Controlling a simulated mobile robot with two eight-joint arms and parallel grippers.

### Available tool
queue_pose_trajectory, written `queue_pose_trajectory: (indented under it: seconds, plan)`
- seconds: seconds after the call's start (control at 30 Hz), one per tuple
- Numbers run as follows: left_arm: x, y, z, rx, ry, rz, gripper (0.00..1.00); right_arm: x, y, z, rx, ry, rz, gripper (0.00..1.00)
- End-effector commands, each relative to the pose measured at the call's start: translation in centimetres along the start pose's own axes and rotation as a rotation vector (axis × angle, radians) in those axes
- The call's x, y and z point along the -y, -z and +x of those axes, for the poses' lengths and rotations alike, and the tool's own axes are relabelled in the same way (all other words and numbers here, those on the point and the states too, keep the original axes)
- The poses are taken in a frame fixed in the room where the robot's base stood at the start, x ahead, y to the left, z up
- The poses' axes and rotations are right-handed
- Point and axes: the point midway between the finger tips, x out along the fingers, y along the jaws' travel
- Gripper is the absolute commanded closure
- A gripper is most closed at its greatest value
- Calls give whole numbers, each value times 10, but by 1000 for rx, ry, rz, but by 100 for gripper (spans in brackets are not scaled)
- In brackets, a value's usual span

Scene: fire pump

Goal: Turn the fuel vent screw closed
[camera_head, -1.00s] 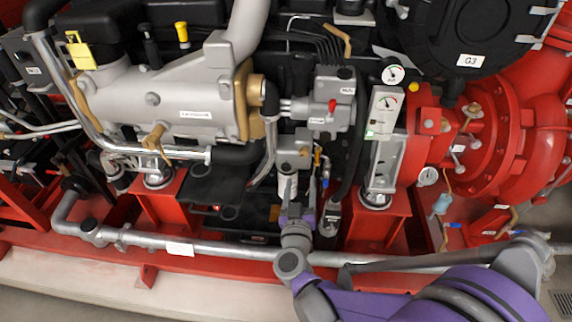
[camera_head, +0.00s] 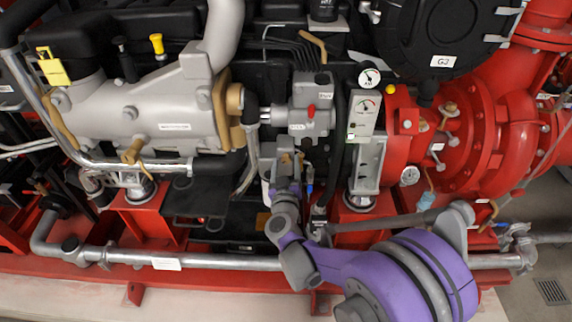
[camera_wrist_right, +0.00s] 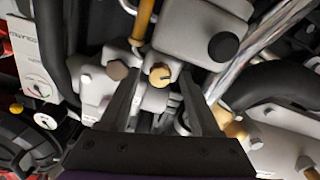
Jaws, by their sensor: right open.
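A brass-coloured screw head with a dark slot (camera_wrist_right: 160,75), which looks like the fuel vent screw, sits on a pale grey housing in the right wrist view. My right gripper (camera_wrist_right: 160,84) is open, with one dark finger on each side of the screw head. I cannot tell whether either finger touches it. In the head view my right gripper (camera_head: 284,168) reaches up to the grey filter housing below the grey control box (camera_head: 310,118). The screw itself cannot be made out there. My left gripper is not in view.
A grey engine manifold (camera_head: 170,115) lies to the left, and a gauge panel (camera_head: 364,115) stands close to the right. A red pump casing (camera_head: 475,140) is further right. A grey pipe (camera_head: 215,261) runs along the red base. Hoses and pipes crowd the gripper.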

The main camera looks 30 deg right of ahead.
Motion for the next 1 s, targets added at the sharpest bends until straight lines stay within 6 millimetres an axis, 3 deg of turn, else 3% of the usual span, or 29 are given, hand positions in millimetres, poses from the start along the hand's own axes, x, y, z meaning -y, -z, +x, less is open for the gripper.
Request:
queue_pose_trajectory:
  seconds: [0.03, 0.37, 0.77, 1.0]
  plan:
    - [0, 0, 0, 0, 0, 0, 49, 0, 0, 0, 0, 0, 0, 40]
    - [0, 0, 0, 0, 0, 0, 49, 0, 0, 0, 0, 0, 0, 99]
    - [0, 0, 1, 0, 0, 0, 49, 0, 0, -1, 0, 0, 30, 100]
    - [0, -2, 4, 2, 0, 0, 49, 0, -1, -1, 0, 0, 154, 100]
